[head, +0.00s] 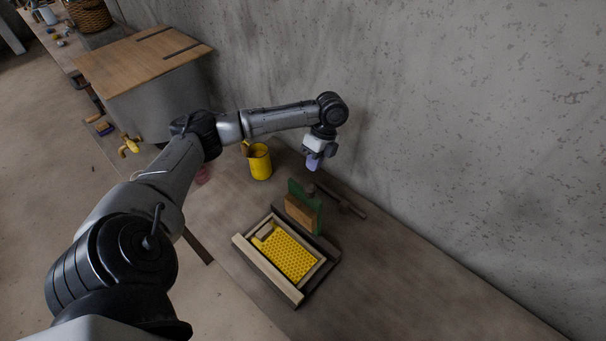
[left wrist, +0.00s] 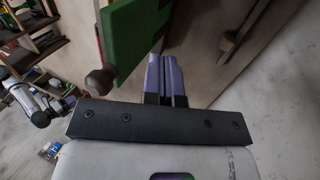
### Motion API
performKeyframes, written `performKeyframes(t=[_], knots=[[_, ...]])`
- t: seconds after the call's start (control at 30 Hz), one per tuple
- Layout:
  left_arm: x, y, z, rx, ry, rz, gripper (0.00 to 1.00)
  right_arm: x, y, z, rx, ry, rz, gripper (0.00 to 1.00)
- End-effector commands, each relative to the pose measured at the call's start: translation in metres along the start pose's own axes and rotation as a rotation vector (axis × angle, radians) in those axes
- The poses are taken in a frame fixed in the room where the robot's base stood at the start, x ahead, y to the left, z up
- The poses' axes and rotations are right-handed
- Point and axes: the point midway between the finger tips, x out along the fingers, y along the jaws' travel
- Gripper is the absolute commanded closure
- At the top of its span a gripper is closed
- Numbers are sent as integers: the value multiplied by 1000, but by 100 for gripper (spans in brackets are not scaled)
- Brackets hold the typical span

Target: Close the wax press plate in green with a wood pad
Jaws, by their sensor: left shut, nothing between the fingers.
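The wax press plate (head: 298,192) is green and stands upright at the back edge of its base, open. A brown wood pad (head: 301,211) is on its front face. The press base (head: 271,282) is a wooden frame with a yellow honeycomb sheet (head: 287,256) in it. My left gripper (head: 312,166) is shut and empty, above and behind the plate, apart from it. In the left wrist view the green plate (left wrist: 138,38) is left of the purple fingers (left wrist: 166,75), with a round dark knob (left wrist: 100,82) near it. My right gripper is not in view.
A yellow mug (head: 260,163) stands on the bench behind the press. A long dark tool (head: 345,202) lies between the plate and the concrete wall (head: 460,120). A metal tank with a wooden lid (head: 143,55) is at the back left. The bench at right is clear.

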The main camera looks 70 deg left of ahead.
Motion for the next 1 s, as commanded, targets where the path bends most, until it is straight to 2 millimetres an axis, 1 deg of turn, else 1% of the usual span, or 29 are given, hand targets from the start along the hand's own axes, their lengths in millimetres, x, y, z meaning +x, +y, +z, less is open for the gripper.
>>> performKeyframes(t=[0.03, 0.1, 0.23, 0.43, 0.6, 1.0], knots=[[9, 1, 0, 0, -2, 4, 100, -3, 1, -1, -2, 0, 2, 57], [16, 5, 1, 0, -2, 2, 100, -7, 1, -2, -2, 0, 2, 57], [21, 20, 1, 2, -3, 2, 100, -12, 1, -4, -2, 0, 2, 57], [28, 32, 0, 1, -2, 0, 100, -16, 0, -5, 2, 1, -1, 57], [30, 37, 0, 0, -1, 0, 100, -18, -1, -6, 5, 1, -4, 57], [31, 37, -1, 1, 0, -2, 100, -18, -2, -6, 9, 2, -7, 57]])
